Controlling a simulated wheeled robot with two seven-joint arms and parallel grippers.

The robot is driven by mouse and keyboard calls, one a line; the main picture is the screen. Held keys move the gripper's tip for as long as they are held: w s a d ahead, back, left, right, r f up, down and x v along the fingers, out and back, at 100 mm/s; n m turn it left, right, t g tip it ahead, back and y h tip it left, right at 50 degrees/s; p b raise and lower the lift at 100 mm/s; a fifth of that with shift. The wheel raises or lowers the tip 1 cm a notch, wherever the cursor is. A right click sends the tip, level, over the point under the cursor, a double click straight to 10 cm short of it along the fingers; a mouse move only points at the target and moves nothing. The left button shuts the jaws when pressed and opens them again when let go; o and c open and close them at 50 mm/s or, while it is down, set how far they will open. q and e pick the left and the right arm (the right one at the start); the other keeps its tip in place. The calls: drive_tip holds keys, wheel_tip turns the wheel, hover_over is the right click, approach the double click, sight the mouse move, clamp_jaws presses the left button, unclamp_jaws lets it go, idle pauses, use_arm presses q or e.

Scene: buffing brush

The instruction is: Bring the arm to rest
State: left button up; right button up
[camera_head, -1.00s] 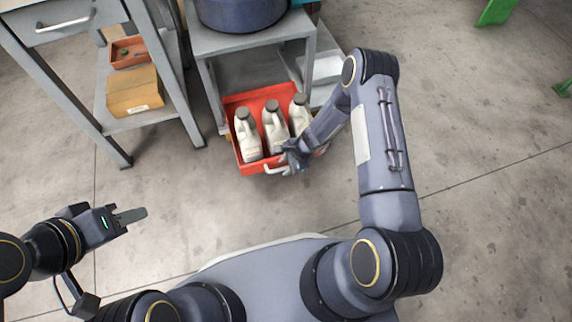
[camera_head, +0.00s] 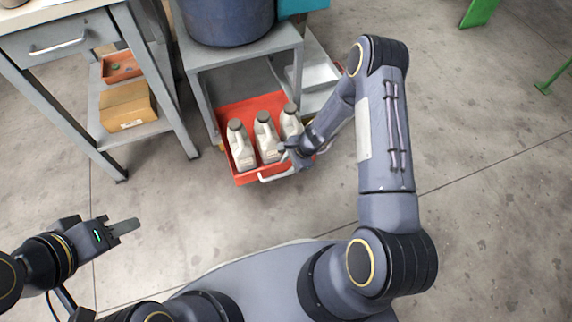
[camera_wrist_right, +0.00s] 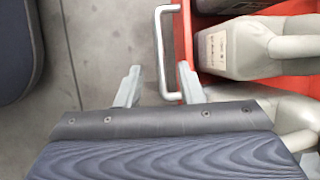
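My right arm reaches forward in the head view, and its gripper (camera_head: 288,153) is at the right end of the pulled-out red drawer's (camera_head: 248,180) front handle (camera_head: 275,175). In the right wrist view the two fingers (camera_wrist_right: 160,85) are spread apart. The near end of the metal handle (camera_wrist_right: 161,45) lies between them in the picture. I see no grip on it, and contact cannot be told. My left gripper (camera_head: 124,227) hangs over bare floor at the lower left, with nothing visible in it. Its fingers are seen edge-on, so their gap is hidden.
Several pale bottles (camera_head: 268,140) with dark caps stand in the drawer. A grey shelf unit (camera_head: 247,40) carries a large blue pot (camera_head: 228,22). A table (camera_head: 60,50) with a cardboard box (camera_head: 127,105) underneath stands left. Floor around my base is open.

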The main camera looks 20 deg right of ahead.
idle(0.4)
wheel_tip(320, 180, up, 28)
drive_tip(key=s+d+n+t+y, duration=0.1)
drive_tip(key=s+n+t, duration=0.1)
drive_tip(key=n, duration=0.5)
drive_tip(key=s+r+n, duration=0.4)
drive_tip(key=s+r, duration=0.5)
drive_tip(key=s+d+r+n+t+h, duration=0.2)
drive_tip(key=s+n, duration=0.3)
drive_tip(key=s, duration=0.8)
wheel_tip(320, 180, up, 32)
drive_tip(key=p, duration=3.2)
drive_tip(key=shift+s, duration=0.15)
drive_tip(key=shift+f, duration=0.15)
